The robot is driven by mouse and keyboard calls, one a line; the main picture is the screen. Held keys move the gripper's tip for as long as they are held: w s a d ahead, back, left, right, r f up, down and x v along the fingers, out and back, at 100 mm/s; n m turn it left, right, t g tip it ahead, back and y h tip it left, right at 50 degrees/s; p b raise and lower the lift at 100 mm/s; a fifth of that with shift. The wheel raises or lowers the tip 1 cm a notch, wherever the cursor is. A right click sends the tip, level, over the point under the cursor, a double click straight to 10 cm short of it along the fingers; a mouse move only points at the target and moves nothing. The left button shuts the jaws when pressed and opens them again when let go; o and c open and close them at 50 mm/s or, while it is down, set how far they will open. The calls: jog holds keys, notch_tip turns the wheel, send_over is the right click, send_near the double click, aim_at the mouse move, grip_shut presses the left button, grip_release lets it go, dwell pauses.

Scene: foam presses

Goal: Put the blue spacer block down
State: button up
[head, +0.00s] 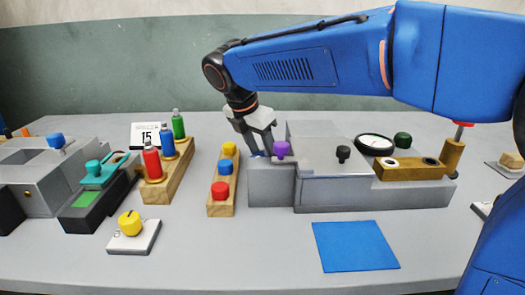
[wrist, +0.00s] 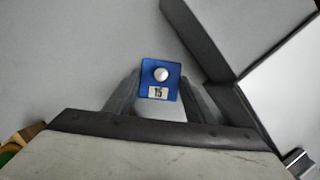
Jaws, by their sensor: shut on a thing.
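My gripper (head: 260,146) is behind the grey press (head: 335,150) in the head view, near its left end. In the wrist view, my gripper (wrist: 159,97) is shut on the blue spacer block (wrist: 148,72), with one finger on each side. In the head view, only a bit of blue shows between the fingers; the press hides the rest. I cannot tell whether the block touches a surface. A flat blue square (head: 355,246) lies on the table in front of the press.
A wooden rack with red, yellow and blue knobs (head: 222,205) stands left of the press. Further left are a rack of small bottles (head: 168,183), a card marked 15 (head: 145,135) and a grey machine (head: 40,180). A yellow-knobbed plate (head: 147,241) lies in front.

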jog(key=shift+f, duration=0.1)
jog(key=o, duration=1.2)
jog(key=shift+c, duration=0.2)
